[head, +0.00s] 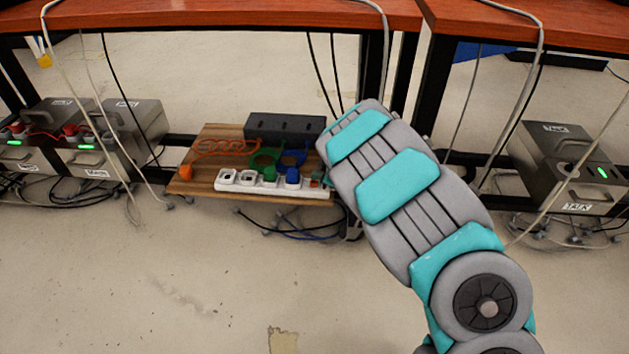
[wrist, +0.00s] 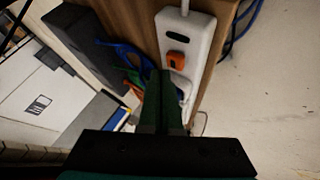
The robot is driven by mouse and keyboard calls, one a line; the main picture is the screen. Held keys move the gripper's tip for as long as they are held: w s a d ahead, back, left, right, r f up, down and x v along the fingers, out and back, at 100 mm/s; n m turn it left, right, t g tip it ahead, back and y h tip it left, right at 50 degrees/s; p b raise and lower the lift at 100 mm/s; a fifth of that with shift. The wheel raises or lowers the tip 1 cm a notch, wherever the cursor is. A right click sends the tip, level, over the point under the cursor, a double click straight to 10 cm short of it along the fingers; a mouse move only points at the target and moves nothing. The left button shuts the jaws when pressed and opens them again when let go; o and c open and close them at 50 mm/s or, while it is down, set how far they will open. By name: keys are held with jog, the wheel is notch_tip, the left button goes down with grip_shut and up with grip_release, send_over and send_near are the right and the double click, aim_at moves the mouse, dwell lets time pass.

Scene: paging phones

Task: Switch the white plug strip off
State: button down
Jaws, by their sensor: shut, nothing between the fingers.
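The white plug strip (head: 272,190) lies along the front of a wooden board, with several white sockets and a blue plug (head: 292,176) in it. Its right end is partly hidden by my arm. The wrist view shows the cable end of the strip (wrist: 199,38), with a dark slot and an orange switch (wrist: 178,61); I cannot tell its position. My gripper (wrist: 160,76) is shut and empty, its green fingertips just below and left of the orange switch. I cannot tell whether they touch the strip.
The wooden board (head: 196,186) also holds a black strip (head: 285,127) and orange, green and blue cables. Grey phone boxes stand left (head: 125,120) and right (head: 560,165). Cables hang from the red-brown tables (head: 200,14). The floor in front is clear.

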aim_at(317, 184)
notch_tip(317, 184, up, 6)
jog(key=p, duration=0.6)
